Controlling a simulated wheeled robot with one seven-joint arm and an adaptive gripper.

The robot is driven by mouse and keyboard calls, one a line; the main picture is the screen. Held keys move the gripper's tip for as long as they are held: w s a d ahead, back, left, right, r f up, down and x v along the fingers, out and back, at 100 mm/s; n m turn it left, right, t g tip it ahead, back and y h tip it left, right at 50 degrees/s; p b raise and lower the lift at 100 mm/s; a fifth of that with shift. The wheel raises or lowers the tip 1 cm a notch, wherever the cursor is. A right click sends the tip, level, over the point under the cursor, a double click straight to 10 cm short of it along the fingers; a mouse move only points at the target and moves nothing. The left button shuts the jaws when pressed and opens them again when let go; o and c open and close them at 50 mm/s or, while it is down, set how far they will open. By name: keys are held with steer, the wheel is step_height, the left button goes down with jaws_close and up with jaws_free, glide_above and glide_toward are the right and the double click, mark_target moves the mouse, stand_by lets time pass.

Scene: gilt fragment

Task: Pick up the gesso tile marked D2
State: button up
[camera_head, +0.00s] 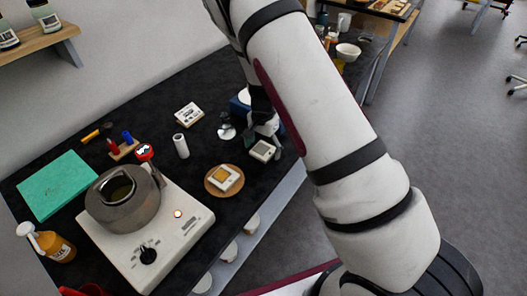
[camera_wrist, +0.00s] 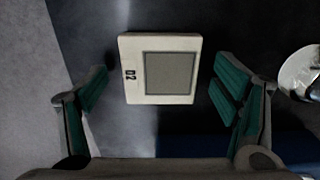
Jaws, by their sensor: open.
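The gesso tile marked D2 (camera_wrist: 131,76) is a cream square with a grey inset panel and black lettering on its left edge. It lies flat on the dark bench top, and in the head view it shows as a small pale tile (camera_head: 262,151) near the bench's front edge. My gripper (camera_wrist: 163,88) is open above it, with a green-padded finger on either side. The tile lies between the fingers with a gap at each side, and I see no contact. In the head view my gripper (camera_head: 266,133) is partly hidden by its own links.
A tile with a gold square (camera_head: 223,177) sits on a round wooden board left of D2. Another pale block (camera_head: 188,114) lies further back. A white cylinder (camera_head: 181,146), a hotplate (camera_head: 150,254) with a grey pot (camera_head: 122,212), and a green mat (camera_head: 58,184) stand left.

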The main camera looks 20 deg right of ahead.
steer(key=shift+c, duration=0.3)
steer(key=c, duration=1.3)
steer(key=shift+r, duration=0.1)
